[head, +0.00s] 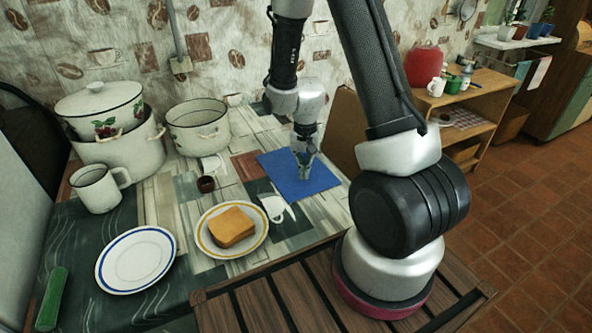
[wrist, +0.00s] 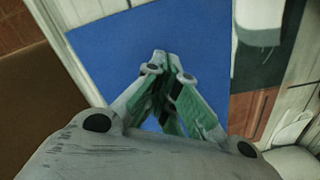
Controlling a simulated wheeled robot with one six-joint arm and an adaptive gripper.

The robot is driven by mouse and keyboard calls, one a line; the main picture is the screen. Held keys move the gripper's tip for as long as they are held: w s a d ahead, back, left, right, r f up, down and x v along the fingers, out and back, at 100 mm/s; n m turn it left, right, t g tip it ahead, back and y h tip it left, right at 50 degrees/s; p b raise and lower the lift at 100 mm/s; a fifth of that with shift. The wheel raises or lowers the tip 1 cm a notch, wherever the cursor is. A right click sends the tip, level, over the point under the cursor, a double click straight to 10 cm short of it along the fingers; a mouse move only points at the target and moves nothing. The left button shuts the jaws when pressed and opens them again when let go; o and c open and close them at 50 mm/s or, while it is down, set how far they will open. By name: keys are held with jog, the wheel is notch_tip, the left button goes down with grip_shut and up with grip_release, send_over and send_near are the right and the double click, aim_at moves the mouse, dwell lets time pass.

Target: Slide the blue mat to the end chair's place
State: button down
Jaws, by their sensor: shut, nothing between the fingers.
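The blue mat (head: 322,181) lies flat on the table near its right end, and it fills much of the wrist view (wrist: 205,45). My gripper (head: 305,176) points down over the middle of the mat with its fingers shut and empty. In the wrist view the fingertips (wrist: 162,58) meet over the mat; I cannot tell whether they press on it. A brown panel (head: 344,128), perhaps the end chair's back, stands just past the table's right end, partly hidden by my arm.
A wooden shelf (head: 485,95) is at the back right.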

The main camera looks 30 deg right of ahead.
aim_at(294, 165)
jog(key=shift+f, duration=1.05)
jog(key=shift+w+d, duration=0.15)
jog(key=shift+w, duration=3.7)
jog(key=shift+r, duration=3.45)
